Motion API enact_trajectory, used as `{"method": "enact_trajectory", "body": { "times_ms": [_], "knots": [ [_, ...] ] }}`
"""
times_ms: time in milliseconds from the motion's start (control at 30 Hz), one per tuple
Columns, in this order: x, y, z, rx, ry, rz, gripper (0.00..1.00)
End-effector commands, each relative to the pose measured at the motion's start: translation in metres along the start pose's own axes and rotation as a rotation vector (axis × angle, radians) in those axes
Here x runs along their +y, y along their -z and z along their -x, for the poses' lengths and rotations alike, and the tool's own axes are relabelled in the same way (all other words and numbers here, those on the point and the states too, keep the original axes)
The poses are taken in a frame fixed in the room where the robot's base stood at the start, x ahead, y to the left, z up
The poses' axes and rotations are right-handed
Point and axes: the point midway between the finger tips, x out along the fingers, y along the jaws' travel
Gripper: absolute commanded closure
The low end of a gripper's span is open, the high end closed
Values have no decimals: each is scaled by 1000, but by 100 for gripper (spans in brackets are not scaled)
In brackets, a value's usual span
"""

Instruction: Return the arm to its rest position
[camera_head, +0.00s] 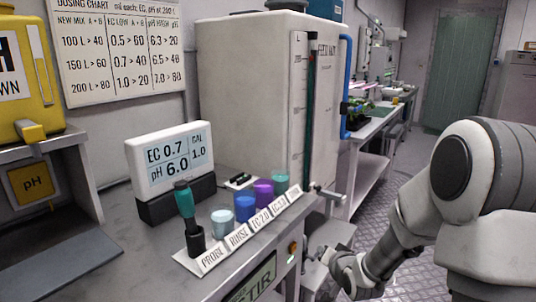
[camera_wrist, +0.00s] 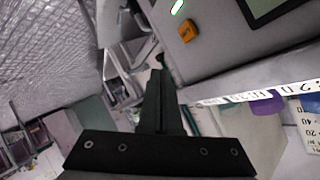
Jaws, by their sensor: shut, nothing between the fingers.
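My arm (camera_head: 410,215) reaches in from the right in the head view and bends down beside the front of the workbench. My gripper (camera_wrist: 157,75) shows in the wrist view as black fingers closed together, with nothing between them. In the head view the gripper end is low, near the bench's right end, and its fingers are hard to make out there. The gripper is apart from the cups and the probe.
The bench holds a green-handled probe (camera_head: 186,203) upright in a black holder, several coloured cups and an EC/pH meter (camera_head: 170,160). A large feed tank (camera_head: 255,90) stands behind. An orange button (camera_wrist: 187,32) is on the bench front. The aisle floor (camera_head: 400,155) is open.

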Motion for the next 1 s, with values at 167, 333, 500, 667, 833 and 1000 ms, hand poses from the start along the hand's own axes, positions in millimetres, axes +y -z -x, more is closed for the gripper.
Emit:
{"method": "enact_trajectory", "body": {
  "times_ms": [167, 333, 500, 667, 833, 1000],
  "knots": [
    [-14, 19, 44, -59, -102, 154, 100],
    [-22, 28, 92, -127, -192, 265, 100],
    [-29, 29, 147, -202, -262, 348, 100],
    [-34, 21, 202, -281, -304, 407, 100],
    [-38, 4, 261, -376, -316, 456, 100],
    [-38, -17, 310, -464, -301, 491, 100]
  ]
}}
